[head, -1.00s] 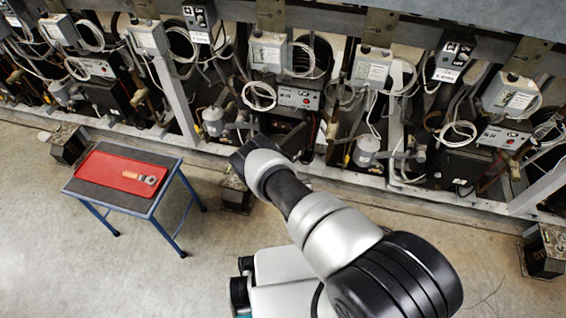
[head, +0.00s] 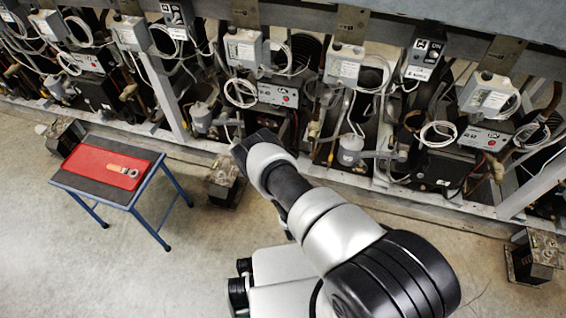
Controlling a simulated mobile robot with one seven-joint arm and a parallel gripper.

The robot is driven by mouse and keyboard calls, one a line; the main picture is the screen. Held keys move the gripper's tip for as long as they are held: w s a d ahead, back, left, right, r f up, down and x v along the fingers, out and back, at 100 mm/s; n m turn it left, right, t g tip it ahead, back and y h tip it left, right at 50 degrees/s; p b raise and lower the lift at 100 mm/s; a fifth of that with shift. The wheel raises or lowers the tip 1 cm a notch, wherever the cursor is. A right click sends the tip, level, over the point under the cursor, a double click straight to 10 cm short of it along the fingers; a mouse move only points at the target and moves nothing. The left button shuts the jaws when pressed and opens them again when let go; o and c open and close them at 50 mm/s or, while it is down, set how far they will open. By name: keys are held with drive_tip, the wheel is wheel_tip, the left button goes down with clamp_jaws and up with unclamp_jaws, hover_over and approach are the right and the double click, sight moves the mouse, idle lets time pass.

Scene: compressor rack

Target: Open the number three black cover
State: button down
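Several black box-like covers sit low in the compressor rack: one at the right (head: 448,168), one at the left (head: 100,92), and one in the middle partly hidden behind my arm. Small black boxes with white labels hang higher up, one at the upper right (head: 425,55) and one at the upper left (head: 178,14). I cannot read their numbers, so I cannot tell which is number three. My gripper (head: 246,145) is a dark shape at the arm's end, in front of the middle of the rack. Its fingers cannot be made out, and nothing held is visible.
A small blue-legged table (head: 121,204) stands at left, bearing a red mat (head: 88,163) and a wrench-like tool (head: 127,171). Dark blocks stand on the floor near the rack (head: 224,184) and at lower right (head: 535,256). Cables and pipes crowd the rack. The near floor is mostly open.

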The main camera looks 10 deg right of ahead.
drive_tip(key=shift+w+r, duration=0.35)
drive_tip(key=c, duration=1.9)
unclamp_jaws()
drive_tip(key=shift+s+a, duration=0.1)
drive_tip(key=shift+a, duration=0.1)
